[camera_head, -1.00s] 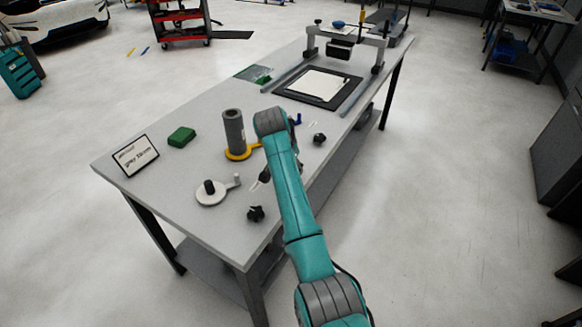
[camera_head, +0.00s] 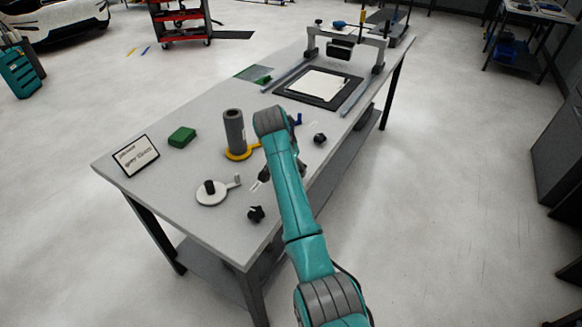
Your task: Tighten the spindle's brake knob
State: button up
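A grey roll (camera_head: 234,128) stands upright on a spindle with a yellow base (camera_head: 238,156) on the table. A white disc (camera_head: 211,197) with a short black post (camera_head: 209,187) and a side arm lies in front of it. A black knob (camera_head: 256,213) sits near the table's front edge, and another black knob (camera_head: 320,138) sits right of my arm. I cannot tell which is the brake knob. My gripper (camera_head: 261,181) is low over the table, between the white disc and my teal arm. It is small and partly hidden by the arm; its finger opening is unclear.
The table (camera_head: 190,160) also holds a small sign (camera_head: 136,156), a green block (camera_head: 182,137), and a black mat with a white sheet (camera_head: 318,84) under a grey gantry (camera_head: 345,42). The table's left front area is mostly clear.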

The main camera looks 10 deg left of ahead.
jog(key=v, duration=1.1)
jog(key=shift+r, duration=0.35)
jog(key=shift+s, duration=0.2)
